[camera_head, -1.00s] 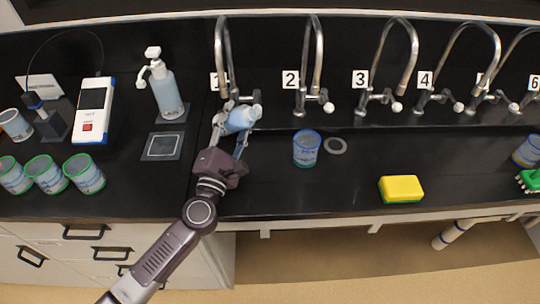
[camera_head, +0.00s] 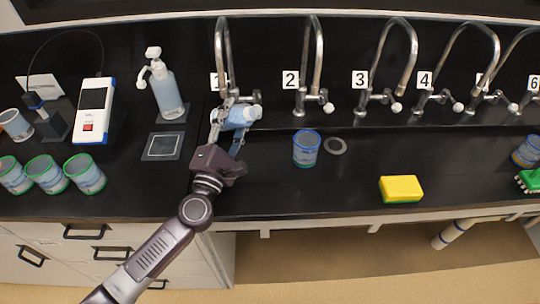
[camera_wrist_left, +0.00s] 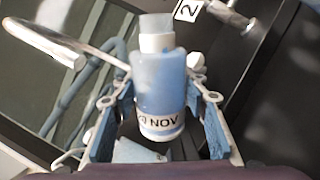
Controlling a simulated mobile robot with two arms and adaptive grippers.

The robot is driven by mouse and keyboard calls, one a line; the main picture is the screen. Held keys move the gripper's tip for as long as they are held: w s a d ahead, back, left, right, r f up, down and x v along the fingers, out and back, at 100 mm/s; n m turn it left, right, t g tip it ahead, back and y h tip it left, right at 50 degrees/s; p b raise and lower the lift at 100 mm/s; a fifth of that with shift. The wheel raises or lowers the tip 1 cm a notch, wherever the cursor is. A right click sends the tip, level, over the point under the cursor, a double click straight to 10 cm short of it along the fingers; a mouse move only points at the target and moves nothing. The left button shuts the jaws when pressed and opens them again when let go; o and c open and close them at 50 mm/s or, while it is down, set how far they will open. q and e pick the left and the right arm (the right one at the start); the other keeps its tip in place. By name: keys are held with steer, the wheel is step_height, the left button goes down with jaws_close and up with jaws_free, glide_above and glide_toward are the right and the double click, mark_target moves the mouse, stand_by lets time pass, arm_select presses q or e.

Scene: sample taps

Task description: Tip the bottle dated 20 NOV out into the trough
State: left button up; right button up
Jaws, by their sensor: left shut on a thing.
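The bottle (camera_head: 236,117), small and pale blue with a white neck, is held in my left gripper (camera_head: 238,125) below tap 1. In the head view it lies nearly on its side, its neck to the right. In the left wrist view the bottle (camera_wrist_left: 160,90) sits between the two fingers, its label reading "NOV" with the day number mostly cut off. A pale clear patch shows beyond its neck; I cannot tell whether it is liquid. The black trough (camera_head: 450,160) runs below the taps. My right gripper is not in view.
A blue-rimmed cup (camera_head: 306,150) stands beside a grey ring (camera_head: 336,145). A yellow sponge (camera_head: 401,188) lies further right. Several numbered taps (camera_head: 318,60) line the back. A pump bottle (camera_head: 165,85), a white meter (camera_head: 94,110) and green-rimmed cups (camera_head: 84,172) stand at left.

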arm_select(q)
steer(key=shift+w+a+f, duration=0.1)
steer(key=shift+w, duration=0.15)
steer(key=shift+m, duration=0.3)
steer(key=shift+s, duration=0.2)
steer(key=shift+b, duration=0.3)
steer(key=shift+w+m, duration=0.2)
steer(key=shift+m, duration=0.2)
steer(key=shift+s+m+h, duration=0.2)
steer(key=shift+m+h, duration=0.1)
steer(key=shift+w+a+f+b, duration=0.1)
steer(key=shift+w+b, duration=0.05)
steer(key=shift+b, duration=0.15)
